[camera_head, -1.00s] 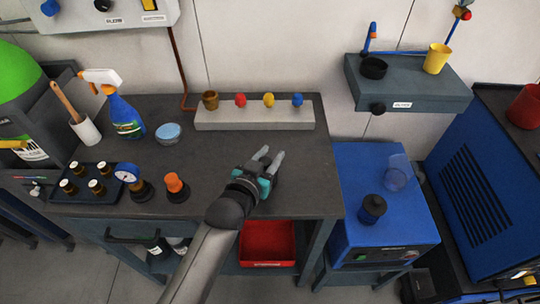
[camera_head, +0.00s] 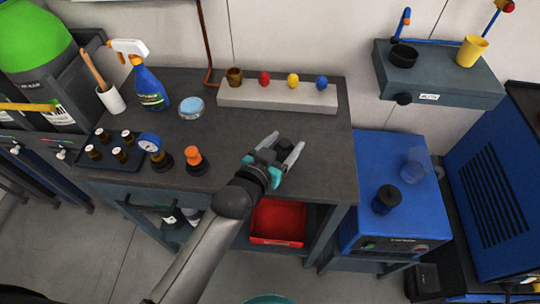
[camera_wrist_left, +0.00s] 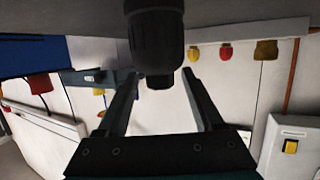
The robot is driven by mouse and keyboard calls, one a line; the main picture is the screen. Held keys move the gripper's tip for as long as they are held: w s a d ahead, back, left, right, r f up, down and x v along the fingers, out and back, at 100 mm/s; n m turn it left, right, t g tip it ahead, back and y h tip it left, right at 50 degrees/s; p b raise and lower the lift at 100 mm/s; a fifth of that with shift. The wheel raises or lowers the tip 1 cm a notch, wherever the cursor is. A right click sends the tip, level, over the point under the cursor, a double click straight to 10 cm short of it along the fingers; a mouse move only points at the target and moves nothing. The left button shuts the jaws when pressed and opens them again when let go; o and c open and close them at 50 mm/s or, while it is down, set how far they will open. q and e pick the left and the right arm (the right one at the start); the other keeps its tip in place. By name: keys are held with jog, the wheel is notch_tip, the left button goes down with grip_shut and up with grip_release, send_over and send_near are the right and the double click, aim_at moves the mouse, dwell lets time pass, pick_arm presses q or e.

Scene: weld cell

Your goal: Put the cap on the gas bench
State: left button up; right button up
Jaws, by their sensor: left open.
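A small black cap-like piece (camera_head: 285,145) stands upright on the dark grey bench top (camera_head: 225,145), near its right end. I take it to be the cap and the bench to be the gas bench. My left gripper (camera_head: 284,147) is open, with one finger on each side of the piece. In the left wrist view, which is upside down, the black piece (camera_wrist_left: 156,40) has a wide body and a narrower top, between and beyond the open fingers. I cannot tell whether a finger touches it. My right gripper is not in view.
A pale block (camera_head: 275,96) with coloured knobs lies at the back of the bench. A gauge (camera_head: 150,142), an orange-topped fitting (camera_head: 194,158) and a spray bottle (camera_head: 150,88) stand left. A blue machine (camera_head: 400,225) stands right. The bench middle is clear.

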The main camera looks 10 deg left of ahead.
pick_arm(q)
jog(key=p+v, duration=0.1)
jog(key=v, duration=0.7)
jog(key=shift+s+a, duration=0.2)
jog(key=shift+s, duration=0.15)
jog(key=s+a+f+n+g+y, duration=0.35)
jog(key=s+a+g+y, duration=0.25)
jog(key=s+a+g, duration=0.7)
jog(key=s+d+f+m+t+b, duration=0.1)
jog(key=s+f, duration=0.1)
jog(key=f, duration=1)
jog(key=s+f+t+b, duration=0.1)
jog(key=s+f, duration=0.1)
jog(key=f, duration=1.1)
jog(key=s+a+f+g+b, duration=0.1)
jog(key=s+a+f+b, duration=0.1)
jog(key=s+f, duration=1.3)
jog(key=shift+a, duration=0.2)
